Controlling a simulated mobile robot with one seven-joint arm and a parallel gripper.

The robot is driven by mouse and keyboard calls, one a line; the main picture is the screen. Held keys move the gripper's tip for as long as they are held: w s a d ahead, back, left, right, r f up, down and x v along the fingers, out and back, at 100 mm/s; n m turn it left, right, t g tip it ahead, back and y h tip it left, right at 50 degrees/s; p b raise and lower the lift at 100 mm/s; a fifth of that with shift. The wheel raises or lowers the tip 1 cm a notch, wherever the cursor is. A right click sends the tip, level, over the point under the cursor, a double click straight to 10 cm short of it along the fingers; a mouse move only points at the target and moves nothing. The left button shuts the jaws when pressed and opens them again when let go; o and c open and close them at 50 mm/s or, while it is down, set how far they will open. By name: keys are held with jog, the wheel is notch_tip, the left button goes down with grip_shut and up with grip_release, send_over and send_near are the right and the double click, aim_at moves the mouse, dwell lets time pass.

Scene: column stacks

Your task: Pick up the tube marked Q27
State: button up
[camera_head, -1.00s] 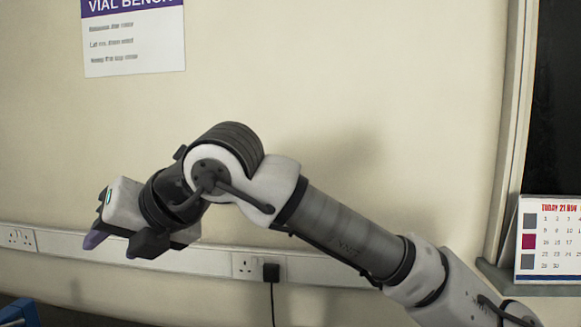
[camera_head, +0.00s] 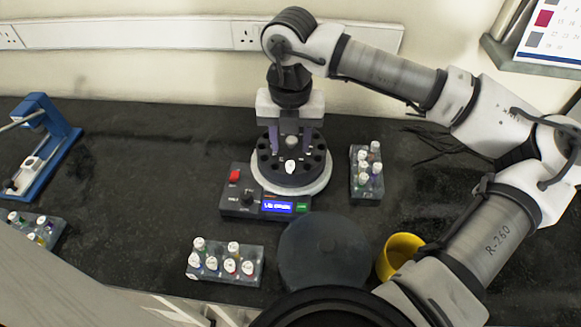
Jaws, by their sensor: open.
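My gripper (camera_head: 291,148) points down over the dark round rotor (camera_head: 265,163) of a bench device, its two purple fingers apart. A white-capped tube (camera_head: 290,168) stands in the rotor near its front, just below the fingers in the picture; I cannot tell whether the fingers reach around it. Several more capped tubes stand in the front rack (camera_head: 218,278), the right rack (camera_head: 367,193) and the left rack (camera_head: 50,240). The markings are too small to read, so I cannot tell which tube is Q27.
The device's control panel (camera_head: 237,208) has a red button and a lit display. A dark round disc (camera_head: 322,252) lies in front of it, with a yellow cup (camera_head: 400,250) to its right. A blue stand (camera_head: 55,125) is at far left. The bench between is clear.

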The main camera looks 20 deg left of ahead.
aim_at(290, 164)
jog(key=shift+s+f+p, duration=0.15)
jog(key=shift+f+p, duration=0.9)
jog(key=shift+f, duration=1.8)
grip_shut()
